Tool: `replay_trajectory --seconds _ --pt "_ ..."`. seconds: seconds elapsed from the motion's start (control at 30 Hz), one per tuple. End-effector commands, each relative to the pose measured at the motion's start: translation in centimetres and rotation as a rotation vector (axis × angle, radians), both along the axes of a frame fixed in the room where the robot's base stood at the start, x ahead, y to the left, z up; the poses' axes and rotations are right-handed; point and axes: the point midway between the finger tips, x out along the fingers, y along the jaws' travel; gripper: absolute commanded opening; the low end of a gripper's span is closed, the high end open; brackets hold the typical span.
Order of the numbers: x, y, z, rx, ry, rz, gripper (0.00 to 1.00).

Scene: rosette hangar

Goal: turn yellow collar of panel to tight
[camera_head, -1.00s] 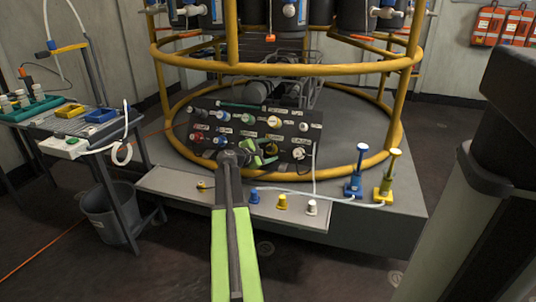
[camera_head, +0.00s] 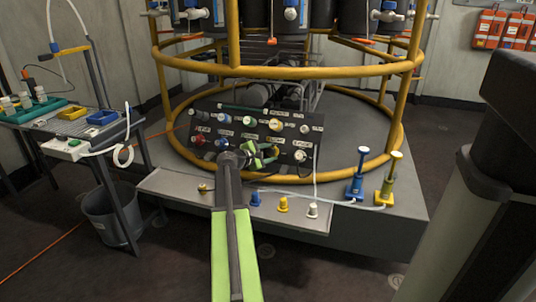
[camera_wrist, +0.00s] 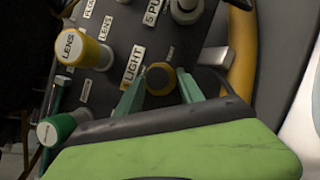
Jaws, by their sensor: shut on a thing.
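The dark sloped panel (camera_head: 230,122) carries several coloured collars. A bright yellow collar (camera_head: 276,124) sits in its upper row; in the wrist view it shows at the upper left (camera_wrist: 83,50), beside a LENS label. My gripper (camera_head: 268,152) is at the lower row of the panel. In the wrist view its two teal fingers (camera_wrist: 160,90) stand on either side of a dark collar with an ochre-yellow ring (camera_wrist: 160,80), beside a LIGHT label, and are shut on it. The finger contact is partly hidden behind my gripper's green body.
A green collar (camera_wrist: 57,129) and a white-grey collar (camera_wrist: 186,8) are close by. The yellow rail (camera_head: 290,72) runs above the panel. The grey ledge (camera_head: 170,187) below bears small caps. Blue (camera_head: 355,180) and yellow (camera_head: 386,185) hand pumps stand right.

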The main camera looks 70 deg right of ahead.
Motion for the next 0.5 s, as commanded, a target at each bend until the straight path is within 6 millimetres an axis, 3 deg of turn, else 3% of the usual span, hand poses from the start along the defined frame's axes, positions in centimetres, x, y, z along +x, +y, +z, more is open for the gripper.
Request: replay_trajectory --seconds 0.5 --pt "-0.17 -0.68 0.87 0.016 -0.318 -0.205 0.04"
